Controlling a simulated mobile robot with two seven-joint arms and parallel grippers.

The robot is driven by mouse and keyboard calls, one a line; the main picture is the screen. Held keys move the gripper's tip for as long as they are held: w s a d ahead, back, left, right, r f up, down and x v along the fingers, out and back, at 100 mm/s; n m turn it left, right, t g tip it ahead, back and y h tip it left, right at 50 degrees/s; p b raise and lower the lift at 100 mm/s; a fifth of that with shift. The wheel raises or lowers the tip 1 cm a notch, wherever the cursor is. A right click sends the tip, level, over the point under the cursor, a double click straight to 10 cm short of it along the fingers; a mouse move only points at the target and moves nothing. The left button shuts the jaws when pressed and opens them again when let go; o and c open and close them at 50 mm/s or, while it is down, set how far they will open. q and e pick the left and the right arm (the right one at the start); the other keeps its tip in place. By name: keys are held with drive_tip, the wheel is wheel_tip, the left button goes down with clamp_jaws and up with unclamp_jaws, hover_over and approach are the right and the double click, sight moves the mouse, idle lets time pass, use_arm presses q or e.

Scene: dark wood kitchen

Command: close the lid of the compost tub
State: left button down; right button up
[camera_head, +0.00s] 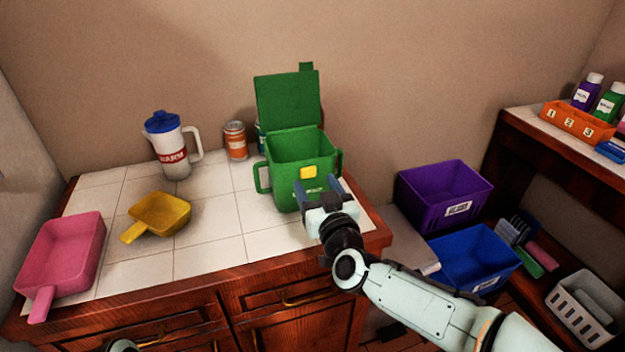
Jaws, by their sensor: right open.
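The green compost tub (287,170) stands on the tiled counter near its right end. Its lid (288,100) is open and stands upright at the back of the tub. The tub has a handle on each side and a yellow latch (309,172) on the front. My right gripper (319,188) is open at the front right of the tub, just below the latch. I cannot tell whether its fingers touch the tub. Nothing shows between them. My left gripper is not in view; only a small pale part of my own body shows at the bottom edge.
A white jug with a blue lid (172,150), an orange can (235,141), a yellow scoop (160,214) and a pink scoop (66,255) stand on the counter (210,240). Purple (440,192) and blue (470,258) bins stand lower at the right. The counter's front middle is clear.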

sight(309, 173)
drive_tip(key=shift+x, duration=1.5)
clamp_jaws()
drive_tip(key=shift+p, duration=0.35)
unclamp_jaws()
drive_tip(key=shift+w, duration=0.1)
drive_tip(key=v, duration=1.3)
drive_tip(key=shift+s, duration=0.2)
